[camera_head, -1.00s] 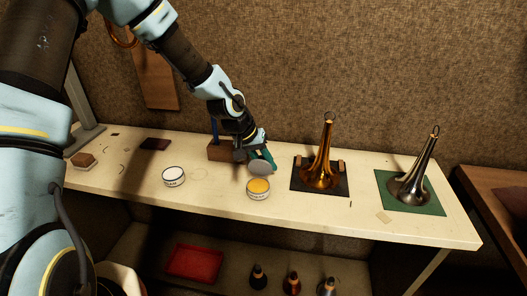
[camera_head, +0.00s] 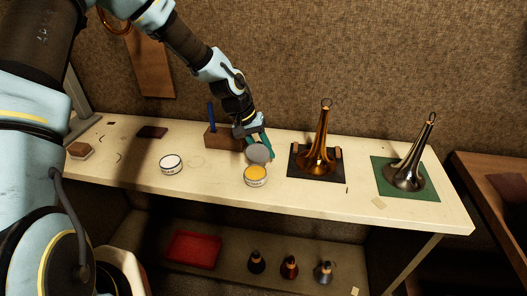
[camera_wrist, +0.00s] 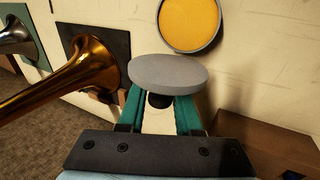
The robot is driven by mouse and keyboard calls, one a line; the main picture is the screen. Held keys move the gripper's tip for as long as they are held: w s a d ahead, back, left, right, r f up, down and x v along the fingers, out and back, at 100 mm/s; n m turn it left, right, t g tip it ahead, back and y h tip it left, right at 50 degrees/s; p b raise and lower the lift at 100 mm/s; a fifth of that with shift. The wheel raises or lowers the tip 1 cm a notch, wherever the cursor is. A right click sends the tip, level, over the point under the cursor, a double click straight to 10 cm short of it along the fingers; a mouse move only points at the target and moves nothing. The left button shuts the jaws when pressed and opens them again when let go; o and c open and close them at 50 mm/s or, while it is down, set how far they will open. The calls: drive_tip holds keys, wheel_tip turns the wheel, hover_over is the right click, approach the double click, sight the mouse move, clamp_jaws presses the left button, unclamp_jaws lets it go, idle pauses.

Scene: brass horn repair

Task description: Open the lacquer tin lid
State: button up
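The lacquer tin (camera_head: 256,183) stands open on the bench, a small round tin with amber-yellow contents; its open top also shows in the wrist view (camera_wrist: 190,24). The grey round lid (camera_head: 258,153) is off the tin, just behind it in the head view. In the wrist view the lid (camera_wrist: 168,73) spans my teal fingertips, with a dark knob between them. My gripper (camera_head: 264,145) is shut on the lid and holds it tilted, apart from the tin. The fingertips (camera_wrist: 159,100) are partly hidden by the lid.
A wooden block (camera_head: 222,139) with a blue tool stands behind and left of my gripper. A white tin (camera_head: 171,165) is to the left. A brass horn (camera_head: 318,158) on a dark mat and a silver horn (camera_head: 410,178) on a green mat stand right. The bench front is mostly clear.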

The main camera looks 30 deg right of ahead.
drive_tip(key=o, duration=0.3)
drive_tip(key=shift+o, duration=0.2)
drive_tip(key=shift+w+a+r, duration=0.15)
drive_tip(key=shift+w+r, duration=0.05)
drive_tip(key=shift+r, duration=0.25)
drive_tip(key=b+v, duration=0.3)
drive_tip(key=v, duration=0.6)
drive_tip(key=shift+r, duration=0.45)
drive_tip(key=shift+a, duration=0.1)
drive_tip(key=w+a+f+n+t+y+b, duration=0.1)
drive_tip(key=w+a+n, duration=0.1)
drive_tip(key=a, duration=0.8)
drive_tip(key=w+a+f+n+t+y, duration=0.1)
drive_tip(key=a+t, duration=0.1)
drive_tip(key=a, duration=0.7)
drive_tip(key=s+a+r+n, duration=0.1)
drive_tip(key=s+a+n, duration=0.1)
drive_tip(key=a, duration=0.7)
drive_tip(key=s+a+r+n+t+y, duration=0.1)
drive_tip(key=s+a+n, duration=0.1)
drive_tip(key=a, duration=0.7)
drive_tip(key=shift+s+a+n+y+b, duration=0.2)
drive_tip(key=shift+a+n+y+b, duration=0.1)
drive_tip(key=shift+b, duration=0.15)
